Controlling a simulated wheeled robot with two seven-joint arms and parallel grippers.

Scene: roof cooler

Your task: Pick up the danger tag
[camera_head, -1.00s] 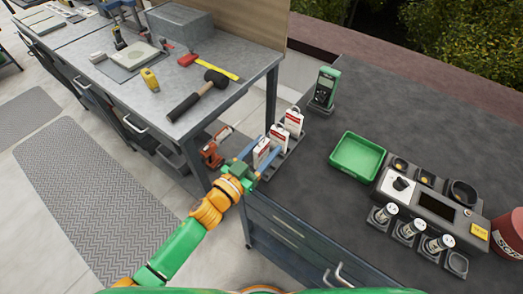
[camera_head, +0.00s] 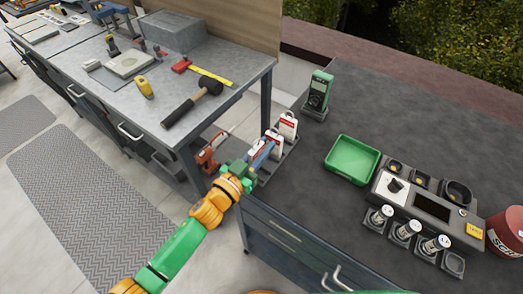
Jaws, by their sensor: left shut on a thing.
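Danger tags, white with red print, stand in a row in a dark holder (camera_head: 286,158) at the near left edge of the dark counter. The rear tag (camera_head: 287,126) and the middle tag (camera_head: 273,145) show upright. My left gripper (camera_head: 262,153) is at the nearest place in the row, its blue fingers shut on the front danger tag. That tag is mostly hidden by the fingers, and I cannot tell whether it is clear of the holder. My right gripper is out of view.
A green tray (camera_head: 352,159) and a green-and-black meter (camera_head: 317,95) stand on the counter, with a grey device (camera_head: 425,205) further right. A red container (camera_head: 505,232) is at the right edge. A workbench with a mallet (camera_head: 193,102) is at left; an orange tool (camera_head: 208,153) is below.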

